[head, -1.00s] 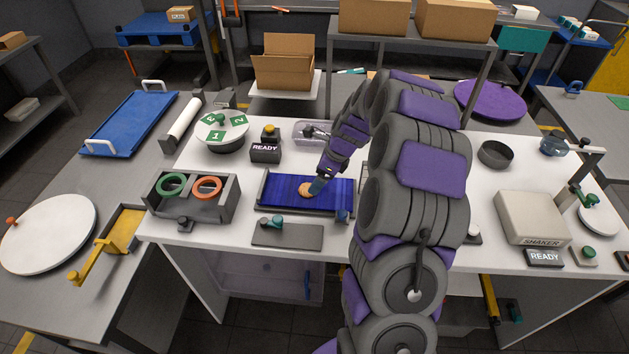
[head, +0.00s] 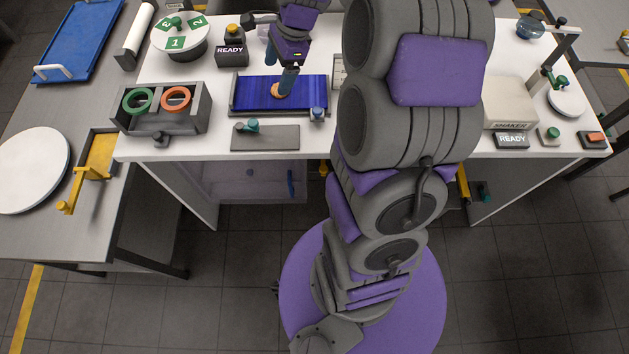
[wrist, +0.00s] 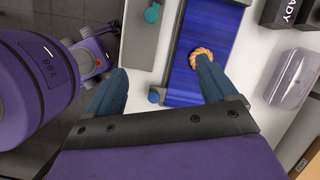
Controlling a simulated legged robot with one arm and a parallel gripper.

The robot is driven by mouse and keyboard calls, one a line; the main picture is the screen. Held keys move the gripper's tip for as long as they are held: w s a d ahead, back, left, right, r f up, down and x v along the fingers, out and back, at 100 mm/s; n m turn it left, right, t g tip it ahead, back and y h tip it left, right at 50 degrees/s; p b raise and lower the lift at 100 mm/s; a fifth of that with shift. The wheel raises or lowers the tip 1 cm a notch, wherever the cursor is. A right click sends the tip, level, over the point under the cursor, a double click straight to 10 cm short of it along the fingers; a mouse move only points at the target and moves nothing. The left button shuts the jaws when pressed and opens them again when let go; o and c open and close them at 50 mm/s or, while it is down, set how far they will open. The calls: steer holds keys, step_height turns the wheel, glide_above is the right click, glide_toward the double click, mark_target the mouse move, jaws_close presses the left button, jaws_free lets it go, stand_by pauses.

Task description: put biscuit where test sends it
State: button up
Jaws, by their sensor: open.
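A round golden biscuit (head: 280,90) lies on the blue belt (head: 310,92) near its middle. The biscuit shows in the wrist view (wrist: 201,57) too, close by the tip of the right-hand finger. My gripper (head: 287,82) is low over the belt, its fingers partly covering the biscuit in the head view. In the wrist view my gripper (wrist: 162,70) is open with nothing between its fingers. I cannot tell whether a finger touches the biscuit. A turntable (head: 159,39) with green numbered labels, including 1 and 2, stands at the back left.
A grey holder (head: 193,120) with a green ring and an orange ring is left of the belt. A READY box (head: 232,55) stands behind it. The shaker (head: 505,110) is at the right. A grey plate (head: 283,138) with a teal knob lies in front.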

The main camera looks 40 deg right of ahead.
steer(key=s+a+r+n+g+h, duration=0.15)
steer(key=s+a+r+n, duration=0.25)
steer(key=s+a+n, duration=0.75)
steer(key=s+n+g+h, duration=0.2)
steer(key=s+n, duration=0.7)
steer(key=s, duration=1)
steer(key=shift+s+a+f, duration=0.2)
steer(key=shift+s+f, duration=0.1)
steer(key=shift+s, duration=0.05)
